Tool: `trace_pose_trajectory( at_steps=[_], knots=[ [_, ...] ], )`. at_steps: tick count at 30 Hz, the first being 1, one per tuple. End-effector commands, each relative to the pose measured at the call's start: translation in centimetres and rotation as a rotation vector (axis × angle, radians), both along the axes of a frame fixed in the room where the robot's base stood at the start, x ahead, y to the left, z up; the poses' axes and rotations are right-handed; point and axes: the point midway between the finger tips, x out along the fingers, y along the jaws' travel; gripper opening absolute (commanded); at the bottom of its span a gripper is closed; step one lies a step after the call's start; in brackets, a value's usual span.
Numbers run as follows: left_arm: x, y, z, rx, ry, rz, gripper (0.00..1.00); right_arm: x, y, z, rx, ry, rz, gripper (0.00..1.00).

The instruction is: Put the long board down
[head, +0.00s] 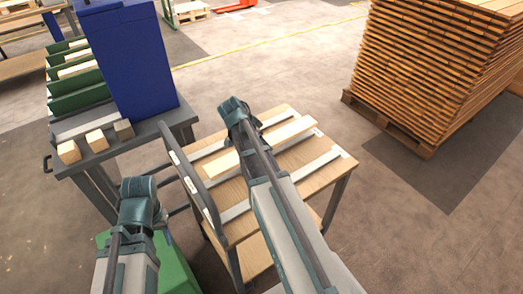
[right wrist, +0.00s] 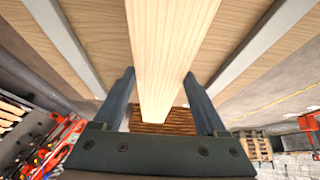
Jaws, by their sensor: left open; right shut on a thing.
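My right arm covers the board's middle in the head view. In the right wrist view the board (right wrist: 170,50) runs between the two fingers of my right gripper (right wrist: 160,102), which is shut on it. I cannot tell whether the board touches the strips. My left gripper (head: 138,200) is open and empty at the lower left, apart from the board; its fingertips are mostly hidden.
A grey bench (head: 72,163) with several small wood blocks and a tall blue panel (head: 130,60) stands left of the cart. The cart's dark handle (head: 192,180) rises on its left side. A high stack of boards (head: 430,70) on a pallet stands right. Floor between is clear.

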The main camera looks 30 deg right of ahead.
Motion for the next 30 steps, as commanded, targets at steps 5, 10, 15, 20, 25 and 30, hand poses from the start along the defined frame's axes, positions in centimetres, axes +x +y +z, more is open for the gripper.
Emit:
trace_pose_trajectory(
  at_steps=[5, 10, 15, 20, 25, 30],
  knots=[
    [0.0, 0.0, -1.8, 0.000, 0.000, 0.000, 0.50, -0.7, 0.6, -1.8, 0.000, 0.001, 0.000, 0.00],
    [0.0, 0.0, -3.8, 0.000, 0.000, 0.000, 0.50, -0.7, 0.6, -3.7, -0.001, 0.000, 0.000, 0.00],
    [0.0, 0.0, -3.6, 0.000, 0.000, -0.001, 0.50, -0.7, 0.6, -3.6, 0.000, 0.000, 0.000, 0.00],
    [0.0, 0.0, -3.7, 0.000, 0.000, -0.001, 0.50, -0.7, 0.6, -3.7, 0.000, 0.000, 0.000, 0.00],
    [0.0, 0.0, -3.8, 0.000, 0.000, 0.000, 0.50, -0.7, 0.6, -3.8, 0.000, 0.000, 0.000, 0.89],
    [0.0, 0.0, -3.8, 0.000, 0.000, 0.000, 0.50, -0.7, 0.6, -3.8, 0.000, 0.000, 0.000, 1.00]
  ],
)
